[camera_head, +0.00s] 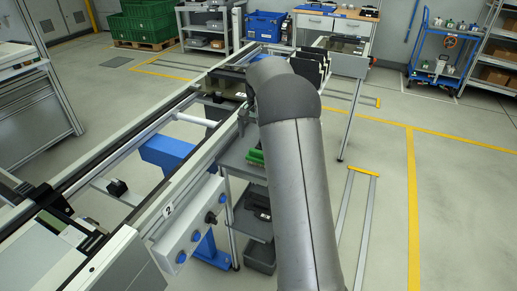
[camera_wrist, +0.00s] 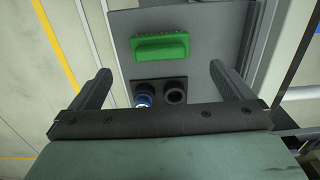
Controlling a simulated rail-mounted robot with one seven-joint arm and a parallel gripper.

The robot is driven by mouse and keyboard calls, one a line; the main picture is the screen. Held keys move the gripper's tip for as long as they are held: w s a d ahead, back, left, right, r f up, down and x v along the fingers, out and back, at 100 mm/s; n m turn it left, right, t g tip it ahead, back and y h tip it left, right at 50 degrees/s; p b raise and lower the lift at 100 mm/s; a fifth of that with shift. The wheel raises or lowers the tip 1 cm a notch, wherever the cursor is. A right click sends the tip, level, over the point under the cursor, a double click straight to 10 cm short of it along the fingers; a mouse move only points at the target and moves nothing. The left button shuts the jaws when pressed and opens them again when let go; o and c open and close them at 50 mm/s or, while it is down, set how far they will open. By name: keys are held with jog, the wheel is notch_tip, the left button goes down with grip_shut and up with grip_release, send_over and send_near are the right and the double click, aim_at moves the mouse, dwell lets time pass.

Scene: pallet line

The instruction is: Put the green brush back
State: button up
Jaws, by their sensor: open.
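The green brush (camera_wrist: 160,47) lies crosswise on a grey surface (camera_wrist: 120,22) in the wrist view. In the head view a green piece (camera_head: 256,157) shows just left of my arm, on the shelf of a grey cart; the rest is hidden by my arm. My gripper (camera_wrist: 160,70) is open and empty, with one finger on each side of the picture. The brush appears beyond the fingertips and between them, not gripped.
Near the brush is a dark holder (camera_wrist: 160,83) with a blue-topped item (camera_wrist: 143,98) and a dark round piece (camera_wrist: 175,91). The conveyor (camera_head: 160,210) runs along the cart's left. Dark upright plates (camera_head: 308,66) stand behind my arm.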

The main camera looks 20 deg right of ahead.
jog(key=shift+r, duration=1.4)
jog(key=s+a+r+n, duration=0.2)
jog(key=s+a, duration=0.4)
jog(key=s, duration=0.2)
jog(key=s+a+r+n, duration=0.2)
jog(key=s+a+n, duration=0.1)
jog(key=s+a, duration=0.4)
jog(key=s+a+f+n, duration=0.2)
jog(key=s+f, duration=0.1)
jog(key=s, duration=0.7)
jog(key=s+a+f+n, duration=0.3)
jog(key=s, duration=0.8)
jog(key=shift+s+a, duration=0.15)
jog(key=shift+a, duration=0.1)
